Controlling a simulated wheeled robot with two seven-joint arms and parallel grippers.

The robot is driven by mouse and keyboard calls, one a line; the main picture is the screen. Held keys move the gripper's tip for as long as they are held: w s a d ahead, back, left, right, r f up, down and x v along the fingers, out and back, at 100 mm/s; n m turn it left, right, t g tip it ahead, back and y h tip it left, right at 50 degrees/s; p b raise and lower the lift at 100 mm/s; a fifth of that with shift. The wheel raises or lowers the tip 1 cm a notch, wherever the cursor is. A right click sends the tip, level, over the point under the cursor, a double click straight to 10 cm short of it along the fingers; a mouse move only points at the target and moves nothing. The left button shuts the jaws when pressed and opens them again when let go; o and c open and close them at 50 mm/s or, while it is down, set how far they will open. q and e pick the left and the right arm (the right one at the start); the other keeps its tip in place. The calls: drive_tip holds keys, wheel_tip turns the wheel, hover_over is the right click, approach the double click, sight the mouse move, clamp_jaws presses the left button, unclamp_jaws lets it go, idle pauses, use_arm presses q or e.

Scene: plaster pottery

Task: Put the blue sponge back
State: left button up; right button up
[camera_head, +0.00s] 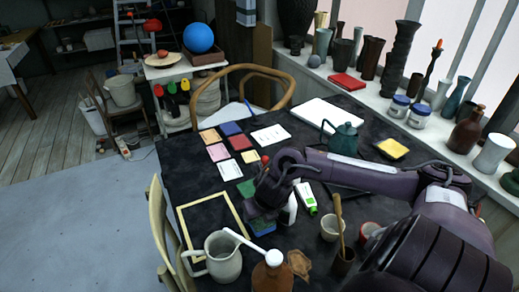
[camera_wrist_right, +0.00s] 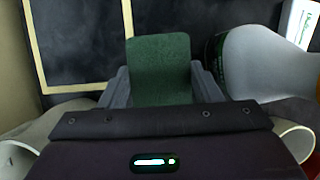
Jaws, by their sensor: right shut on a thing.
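The blue sponge (camera_head: 264,229) is low over the dark table in the head view, between the wooden frame and a white bottle; a green layer shows on it. In the right wrist view its green face (camera_wrist_right: 160,58) sits between the two fingers. My right gripper (camera_head: 262,211) is shut on it, and it also shows in the right wrist view (camera_wrist_right: 160,92). I cannot tell whether the sponge touches the table. My left gripper is not in view.
The wooden frame (camera_head: 181,222) lies left of the sponge. A grey jug (camera_head: 222,262), a brown bottle (camera_head: 271,278), a white bottle (camera_head: 290,208), a green-and-white tube (camera_head: 306,199) and a cup (camera_head: 331,229) stand or lie close around. A teal teapot (camera_head: 344,140) is farther back.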

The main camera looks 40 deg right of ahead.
sight(259, 221)
wheel_tip(259, 221, down, 4)
drive_tip(key=shift+f+b, duration=0.15)
drive_tip(key=shift+b, duration=0.2)
drive_tip(key=shift+f, duration=0.1)
drive_tip(key=o, duration=0.9)
drive_tip(key=shift+o, duration=0.2)
drive_tip(key=shift+r, duration=0.25)
drive_tip(key=p+v, duration=0.2)
drive_tip(key=v, duration=1)
